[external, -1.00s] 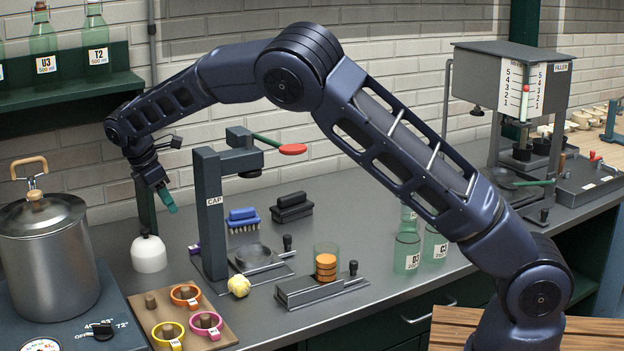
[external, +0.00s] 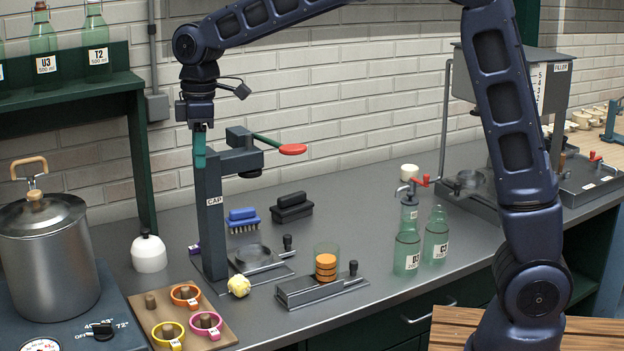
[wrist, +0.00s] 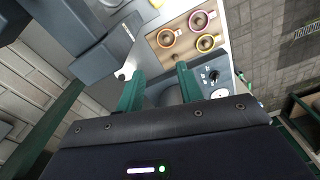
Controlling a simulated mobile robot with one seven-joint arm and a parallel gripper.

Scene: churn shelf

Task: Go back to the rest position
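My gripper (external: 199,150) points straight down with its green fingers near the top left of the capping press (external: 213,215) in the external view. I cannot tell how far in front of or behind the press it is. In the wrist view the two green fingers of my gripper (wrist: 161,86) stand apart with nothing held between them. My arm is raised, arching over the counter from the right.
The steel pot (external: 45,245) stands at left by a board with colored rings (external: 185,295). The shelf (external: 75,85) holds bottles U3 and T2. Bottles D3 (external: 406,253) and C3 (external: 435,243) stand at right before the filler (external: 520,80). A glass (external: 327,262) holds orange discs.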

